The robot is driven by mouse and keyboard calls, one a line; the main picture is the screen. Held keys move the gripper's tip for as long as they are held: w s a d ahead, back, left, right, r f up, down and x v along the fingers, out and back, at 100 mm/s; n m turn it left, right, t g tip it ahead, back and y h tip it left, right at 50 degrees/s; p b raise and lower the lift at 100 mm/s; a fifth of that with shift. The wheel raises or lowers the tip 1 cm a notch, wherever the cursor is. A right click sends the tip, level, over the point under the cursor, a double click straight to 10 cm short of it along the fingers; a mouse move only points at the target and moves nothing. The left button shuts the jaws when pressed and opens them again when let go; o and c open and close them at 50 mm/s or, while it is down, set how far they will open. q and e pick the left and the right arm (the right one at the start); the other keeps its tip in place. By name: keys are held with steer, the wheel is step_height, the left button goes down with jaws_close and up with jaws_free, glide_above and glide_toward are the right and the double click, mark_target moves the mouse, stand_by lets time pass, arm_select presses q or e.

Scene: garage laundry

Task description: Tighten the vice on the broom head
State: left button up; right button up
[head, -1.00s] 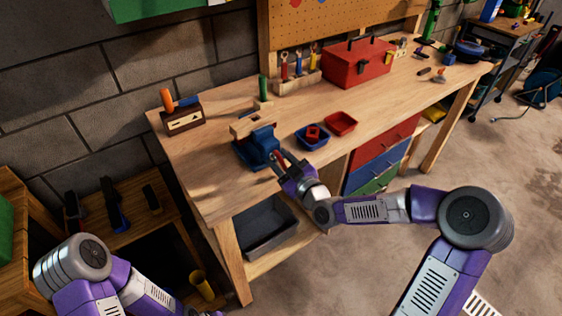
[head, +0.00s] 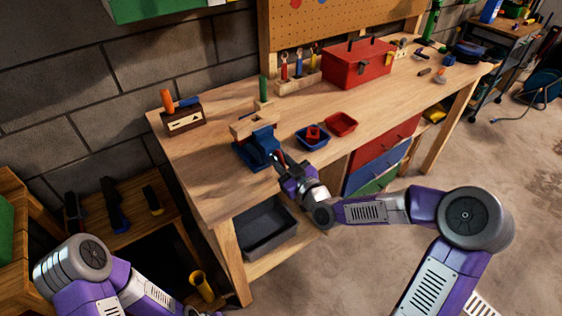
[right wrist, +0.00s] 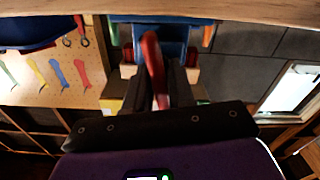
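The blue vice (head: 254,150) stands on the workbench near its front edge. A light wooden block, which looks like the broom head (head: 252,123), sits at the top of its jaws; I cannot tell how firmly it is held. My right gripper (head: 277,157) is at the front of the vice. In the right wrist view the red vice handle (right wrist: 152,62) runs between the two dark fingers (right wrist: 159,88), which look closed on it. The vice's blue body (right wrist: 175,40) is just beyond. My left arm is low at the left; its gripper is out of frame.
To the right of the vice are a blue bin (head: 312,140) with a red piece inside and a red bin (head: 341,124). A red toolbox (head: 357,66) and a tool rack (head: 297,83) stand behind. A wooden caddy (head: 184,121) is at the left.

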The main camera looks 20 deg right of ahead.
mark_target(284, 165)
steer(key=shift+o, duration=1.4)
steer(key=shift+s, duration=0.15)
steer(key=p+v, duration=0.1)
steer(key=v, duration=0.5)
steer(key=shift+s+d+p, duration=0.25)
steer(key=shift+s+p, duration=0.05)
steer(key=shift+s, duration=0.35)
